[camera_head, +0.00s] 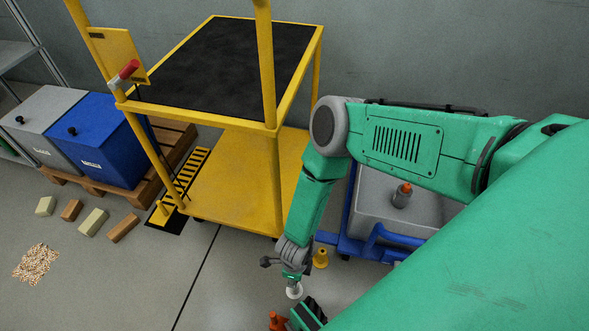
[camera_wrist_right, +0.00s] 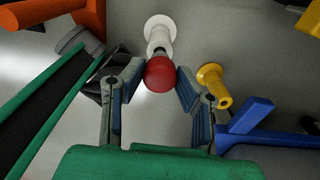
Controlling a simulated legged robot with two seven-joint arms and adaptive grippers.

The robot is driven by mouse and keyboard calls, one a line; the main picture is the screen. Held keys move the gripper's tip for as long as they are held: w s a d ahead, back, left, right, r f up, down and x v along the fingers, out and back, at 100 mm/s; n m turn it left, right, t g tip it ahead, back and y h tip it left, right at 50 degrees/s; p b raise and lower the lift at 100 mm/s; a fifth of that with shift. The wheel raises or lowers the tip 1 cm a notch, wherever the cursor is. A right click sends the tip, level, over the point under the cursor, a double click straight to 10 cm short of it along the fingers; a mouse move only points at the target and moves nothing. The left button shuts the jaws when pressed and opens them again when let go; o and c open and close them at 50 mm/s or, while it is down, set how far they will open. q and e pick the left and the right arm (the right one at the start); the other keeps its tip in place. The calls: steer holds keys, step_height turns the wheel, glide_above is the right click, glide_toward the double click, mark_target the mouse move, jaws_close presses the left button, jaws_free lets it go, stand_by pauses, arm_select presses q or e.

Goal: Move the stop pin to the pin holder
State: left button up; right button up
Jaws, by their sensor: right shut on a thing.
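My right gripper (camera_wrist_right: 159,80) is shut on a red ball-shaped knob (camera_wrist_right: 160,74), which I take to be the top of the stop pin. A dark neck shows just beyond the knob. In the right wrist view a white flanged post (camera_wrist_right: 159,36) lies directly beyond it, perhaps the pin holder; I cannot tell whether the pin is inside it. In the head view my right gripper (camera_head: 293,272) points down just above the white post (camera_head: 294,290), and the knob is hidden. A yellow flanged post (camera_wrist_right: 214,84) stands beside it, also in the head view (camera_head: 320,258). My left gripper is out of view.
A yellow cart (camera_head: 225,185) with a black top stands behind, with a red-handled part (camera_head: 124,72) on its upright. A blue-framed trolley (camera_head: 380,245) is close on the right. An orange-red object (camera_head: 277,321) is near the front. Several blocks lie on the floor left.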

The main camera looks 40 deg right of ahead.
steer(key=shift+f, duration=0.85)
steer(key=o, duration=1.2)
steer(key=shift+c, duration=0.2)
step_height(320, 180, up, 12)
steer(key=shift+f, duration=0.15)
